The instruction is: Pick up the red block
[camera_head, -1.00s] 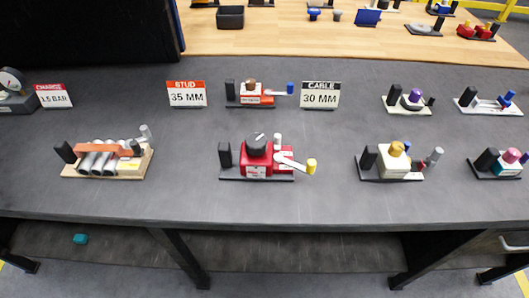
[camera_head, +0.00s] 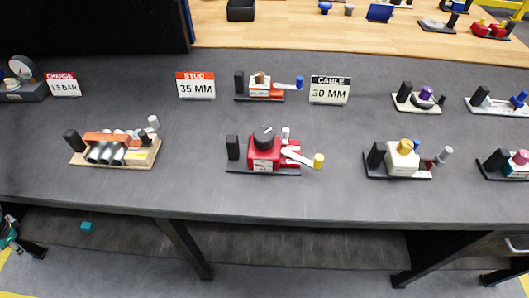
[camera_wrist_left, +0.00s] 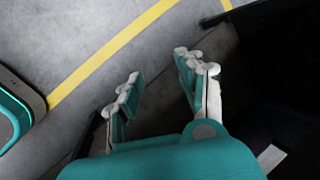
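A red block (camera_head: 263,153) with a black knob on top sits on a thin black base in the middle of the grey table. A black post stands at its left, and a white lever with a yellow tip reaches out to its right. My left gripper (camera_head: 10,238) shows partly at the left edge of the head view, below and well away from the red block. My right gripper is not in view.
The grey table (camera_head: 330,205) has clear room around the red block. Left stands a wooden-based fixture with grey cylinders (camera_head: 112,152); right, a white block with a yellow knob (camera_head: 402,160). Signs and a smaller orange-red unit (camera_head: 260,89) stand behind.

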